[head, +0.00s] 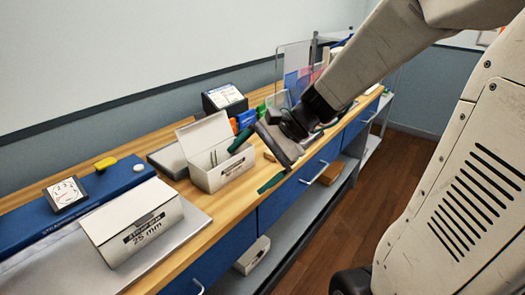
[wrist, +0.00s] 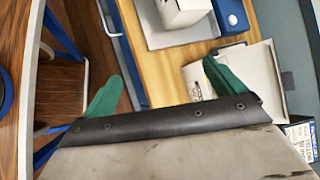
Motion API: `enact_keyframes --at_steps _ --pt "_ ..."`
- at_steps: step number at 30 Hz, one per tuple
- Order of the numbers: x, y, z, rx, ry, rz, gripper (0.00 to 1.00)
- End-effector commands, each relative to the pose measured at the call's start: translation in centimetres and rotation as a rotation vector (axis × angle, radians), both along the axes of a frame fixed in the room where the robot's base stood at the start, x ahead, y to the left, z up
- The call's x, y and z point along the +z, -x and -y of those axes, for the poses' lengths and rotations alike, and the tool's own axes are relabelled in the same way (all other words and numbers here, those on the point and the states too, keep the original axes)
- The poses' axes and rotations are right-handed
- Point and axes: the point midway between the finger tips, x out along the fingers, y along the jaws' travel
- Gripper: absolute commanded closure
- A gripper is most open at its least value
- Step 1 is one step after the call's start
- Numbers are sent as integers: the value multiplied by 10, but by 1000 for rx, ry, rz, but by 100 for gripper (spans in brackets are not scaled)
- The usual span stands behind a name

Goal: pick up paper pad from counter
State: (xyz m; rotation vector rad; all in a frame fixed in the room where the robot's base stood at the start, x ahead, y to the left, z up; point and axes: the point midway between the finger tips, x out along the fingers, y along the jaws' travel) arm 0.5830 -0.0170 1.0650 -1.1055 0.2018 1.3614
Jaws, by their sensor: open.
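I cannot pick out a paper pad for certain in either view. My gripper (head: 256,160) is open and empty, over the front part of the wooden counter (head: 238,200). In the wrist view, its green fingers (wrist: 160,70) stand wide apart, with bare counter (wrist: 165,75) and its front edge between them. One finger overlaps the open white box (head: 222,165), which also shows in the wrist view (wrist: 262,75); I cannot tell whether they touch. My gripper and arm hide part of the counter behind them.
A closed white "25 mm" box (head: 133,225) stands on a grey plate (head: 190,225) at the left. Behind it are a blue unit (head: 110,185) and a square numbered card (head: 66,195). A dark device with a white label (head: 228,96) stands near the wall. Blue drawers (head: 290,195) run below.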

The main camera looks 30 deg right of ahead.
Motion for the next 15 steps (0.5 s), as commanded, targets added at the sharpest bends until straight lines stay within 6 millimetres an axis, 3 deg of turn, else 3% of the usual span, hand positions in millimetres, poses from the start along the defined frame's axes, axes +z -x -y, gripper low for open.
enact_keyframes --at_steps 3,6,12,15 --pt "-21 -52 47 -345 -224 -81 5" --pt "-41 -86 97 -623 -398 -132 5" --pt "-84 -117 189 -1046 -650 -196 5" --pt "-98 -120 216 -1163 -720 -209 5"
